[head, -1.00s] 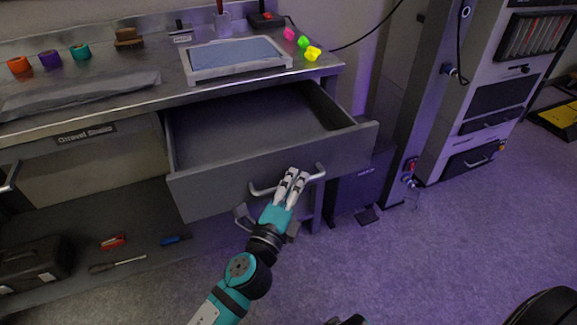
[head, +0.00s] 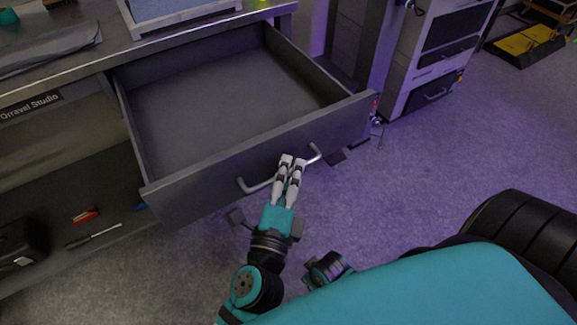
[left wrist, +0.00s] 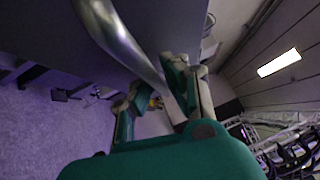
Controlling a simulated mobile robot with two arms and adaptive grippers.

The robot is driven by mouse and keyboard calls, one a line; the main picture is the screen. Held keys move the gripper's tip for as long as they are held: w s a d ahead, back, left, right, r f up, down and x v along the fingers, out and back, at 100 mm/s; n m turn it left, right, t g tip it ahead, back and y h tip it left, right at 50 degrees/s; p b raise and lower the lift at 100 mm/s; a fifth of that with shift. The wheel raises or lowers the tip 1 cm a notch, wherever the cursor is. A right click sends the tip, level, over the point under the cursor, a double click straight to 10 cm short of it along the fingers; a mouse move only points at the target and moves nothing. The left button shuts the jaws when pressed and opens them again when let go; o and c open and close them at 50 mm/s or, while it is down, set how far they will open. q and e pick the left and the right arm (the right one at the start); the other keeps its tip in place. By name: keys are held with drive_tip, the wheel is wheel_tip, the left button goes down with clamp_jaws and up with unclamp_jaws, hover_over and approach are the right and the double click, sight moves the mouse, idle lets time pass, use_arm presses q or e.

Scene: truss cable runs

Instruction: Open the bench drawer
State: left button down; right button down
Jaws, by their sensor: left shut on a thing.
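The bench drawer (head: 200,178) is pulled out from the bench, with its grey, empty inside in full view. A curved metal bar handle (head: 255,187) is fixed to its front and also shows in the left wrist view (left wrist: 120,40). My left gripper (head: 290,162) is shut on this handle near its middle, with its light fingers over the bar. In the left wrist view the bar runs between the fingers of the gripper (left wrist: 162,90). My right gripper cannot be made out.
The bench top (head: 85,62) carries a white-framed tray (head: 180,20). A lower shelf holds a red tool (head: 86,214), a screwdriver (head: 92,236) and a dark case (head: 22,245). A grey cabinet (head: 425,70) stands at the back right.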

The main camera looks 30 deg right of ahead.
use_arm(q)
drive_tip(key=shift+f, duration=0.35)
drive_tip(key=c, duration=1.4)
unclamp_jaws()
drive_tip(key=shift+c, duration=0.2)
drive_tip(key=shift+o, duration=0.3)
drive_tip(key=shift+r, duration=0.15)
drive_tip(key=shift+a, duration=0.1)
drive_tip(key=v, duration=1.1)
drive_tip(key=shift+s+a, duration=0.25)
drive_tip(key=shift+s, duration=0.1)
